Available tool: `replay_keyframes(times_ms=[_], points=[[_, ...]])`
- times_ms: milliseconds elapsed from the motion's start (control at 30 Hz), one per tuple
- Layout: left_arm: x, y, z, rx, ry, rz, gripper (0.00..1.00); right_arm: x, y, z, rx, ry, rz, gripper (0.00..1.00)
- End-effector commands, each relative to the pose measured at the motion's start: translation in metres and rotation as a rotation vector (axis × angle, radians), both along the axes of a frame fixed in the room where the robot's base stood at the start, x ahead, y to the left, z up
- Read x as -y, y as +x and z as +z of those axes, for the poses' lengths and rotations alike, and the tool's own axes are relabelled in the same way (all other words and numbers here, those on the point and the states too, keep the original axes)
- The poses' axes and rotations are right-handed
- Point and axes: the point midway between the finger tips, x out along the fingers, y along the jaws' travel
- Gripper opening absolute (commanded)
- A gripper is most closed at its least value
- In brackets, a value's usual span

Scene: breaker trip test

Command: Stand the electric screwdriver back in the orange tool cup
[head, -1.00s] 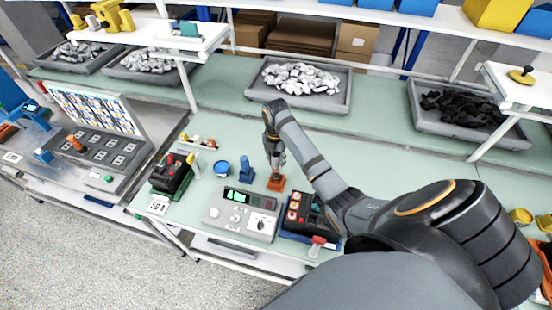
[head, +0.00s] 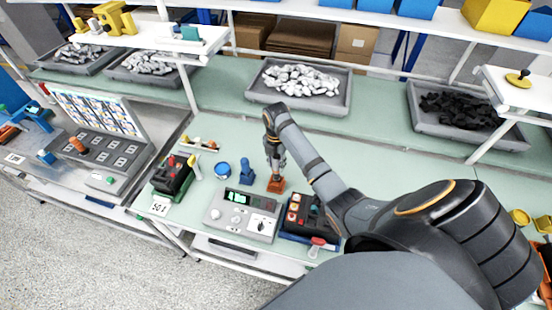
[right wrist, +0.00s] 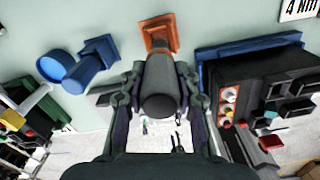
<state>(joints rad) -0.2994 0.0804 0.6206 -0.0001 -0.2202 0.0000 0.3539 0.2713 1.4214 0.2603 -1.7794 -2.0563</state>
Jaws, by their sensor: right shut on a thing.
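My right gripper (head: 276,163) points down just above the orange tool cup (head: 276,185), which stands on the green bench top. In the right wrist view, its two fingers (right wrist: 160,110) are shut on the electric screwdriver (right wrist: 162,82), a dark grey body with a black round end toward the camera. The screwdriver's far end meets the orange cup (right wrist: 159,24) in that view. The gripper and the screwdriver's own body hide the cup's mouth, so I cannot tell how deep it sits. My left gripper is not in view.
A blue stand (head: 246,172) and a round blue container (head: 222,169) are left of the cup. A grey tester (head: 240,214) and a black breaker unit (head: 306,216) stand in front. Grey bins (head: 347,98) line the back. The bench behind the cup is clear.

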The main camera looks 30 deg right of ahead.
Motion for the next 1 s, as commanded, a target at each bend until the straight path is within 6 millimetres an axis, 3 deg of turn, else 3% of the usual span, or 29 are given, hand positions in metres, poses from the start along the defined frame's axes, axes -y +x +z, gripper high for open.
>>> replay_keyframes(times_ms=[1000], points=[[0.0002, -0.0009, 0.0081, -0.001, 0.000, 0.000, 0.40, -0.0002, 0.0004, 0.0006, 0.001, 0.000, 0.000, 0.00]])
